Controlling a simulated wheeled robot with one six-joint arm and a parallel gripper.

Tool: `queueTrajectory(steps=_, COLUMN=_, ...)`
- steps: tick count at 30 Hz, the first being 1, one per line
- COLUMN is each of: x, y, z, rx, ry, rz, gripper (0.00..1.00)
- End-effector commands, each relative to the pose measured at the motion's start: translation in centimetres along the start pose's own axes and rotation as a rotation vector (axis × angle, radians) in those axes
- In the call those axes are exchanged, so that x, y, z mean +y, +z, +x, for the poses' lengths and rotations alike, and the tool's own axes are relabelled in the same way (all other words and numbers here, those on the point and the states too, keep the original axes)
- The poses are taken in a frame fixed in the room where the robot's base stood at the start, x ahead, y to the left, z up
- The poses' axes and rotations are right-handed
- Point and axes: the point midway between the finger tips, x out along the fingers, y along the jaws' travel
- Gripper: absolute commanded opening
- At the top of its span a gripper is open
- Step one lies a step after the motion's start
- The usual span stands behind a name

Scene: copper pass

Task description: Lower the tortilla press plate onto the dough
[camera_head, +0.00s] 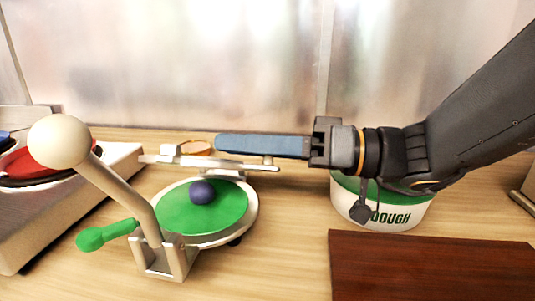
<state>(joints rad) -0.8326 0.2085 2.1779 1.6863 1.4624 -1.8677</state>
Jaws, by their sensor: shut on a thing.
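The tortilla press stands at left centre, with a round green lower plate (172,212) in a pale metal rim. A dark purple ball, which looks like the dough (202,192), sits on it. A thin metal strip (160,160), apparently the upper plate seen nearly edge-on, is raised behind the ball, clear of it. A long blue bar (262,146) lies along its top like a handle. My gripper (318,143) is shut at the bar's right end. Its fingers are hard to make out.
The press lever with a cream ball knob (58,141) leans up at front left, beside a green grip (104,235). A white DOUGH tub (350,207) stands under my wrist. A brown board (430,270) lies front right. A metal unit (60,215) stands left.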

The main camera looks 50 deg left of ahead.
Motion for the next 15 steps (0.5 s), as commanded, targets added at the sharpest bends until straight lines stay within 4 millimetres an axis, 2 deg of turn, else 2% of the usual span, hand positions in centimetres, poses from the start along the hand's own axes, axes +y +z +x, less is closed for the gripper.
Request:
queueTrajectory(steps=1, x=0.2, y=0.8, z=0.1, rx=-0.001, ry=-0.004, rz=-0.025, gripper=0.0)
queueTrajectory(steps=6, x=-0.2, y=1.9, z=0.4, rx=-0.004, ry=-0.009, rz=-0.101, gripper=0.0)
queueTrajectory(steps=15, x=-0.4, y=3.3, z=0.5, rx=-0.003, ry=-0.011, rz=-0.204, gripper=0.0)
